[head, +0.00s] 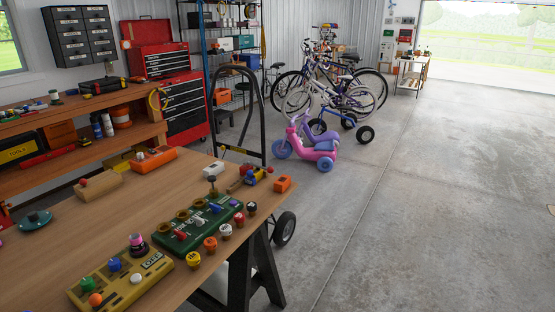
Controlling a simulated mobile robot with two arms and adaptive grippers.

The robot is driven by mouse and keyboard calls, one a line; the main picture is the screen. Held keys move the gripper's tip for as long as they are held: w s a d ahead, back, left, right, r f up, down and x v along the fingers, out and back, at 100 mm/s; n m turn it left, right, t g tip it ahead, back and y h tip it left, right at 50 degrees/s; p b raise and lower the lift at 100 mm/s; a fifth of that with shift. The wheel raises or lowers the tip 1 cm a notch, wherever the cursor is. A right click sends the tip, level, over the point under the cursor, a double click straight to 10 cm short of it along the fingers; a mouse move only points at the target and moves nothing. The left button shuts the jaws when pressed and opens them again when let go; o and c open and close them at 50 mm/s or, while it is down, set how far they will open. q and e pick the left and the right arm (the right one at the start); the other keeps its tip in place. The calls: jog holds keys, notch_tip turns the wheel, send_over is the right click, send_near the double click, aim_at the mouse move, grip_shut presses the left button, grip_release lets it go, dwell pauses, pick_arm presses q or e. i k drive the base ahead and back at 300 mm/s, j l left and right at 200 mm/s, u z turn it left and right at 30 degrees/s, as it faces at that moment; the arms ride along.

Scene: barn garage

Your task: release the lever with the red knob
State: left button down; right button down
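Several control pieces with knobs lie on the wooden workbench (60,255). A tan wooden block (102,187) at the left has a red knob (83,182) at its left end. A long green panel (170,250) carries several coloured knobs, one of them a red one (181,236). I cannot tell which of these is the lever, or any lever's position. Neither of my grippers is in view.
A yellow panel (120,282) with coloured knobs lies at the bench's front. Loose knobs, such as a yellow one (193,260), line the green panel's right side. Beyond the bench stand a black hand truck (263,120) and a pink tricycle (318,154). The concrete floor (430,210) at right is clear.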

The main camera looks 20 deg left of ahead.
aim_at(269, 169)
jog(key=i+j, duration=0.2)
jog(key=i, duration=0.25)
jog(key=i+j, duration=0.2)
jog(key=i, duration=0.25)
jog(key=i+j+z, duration=0.1)
jog(key=i+j, duration=0.15)
jog(key=i, duration=0.2)
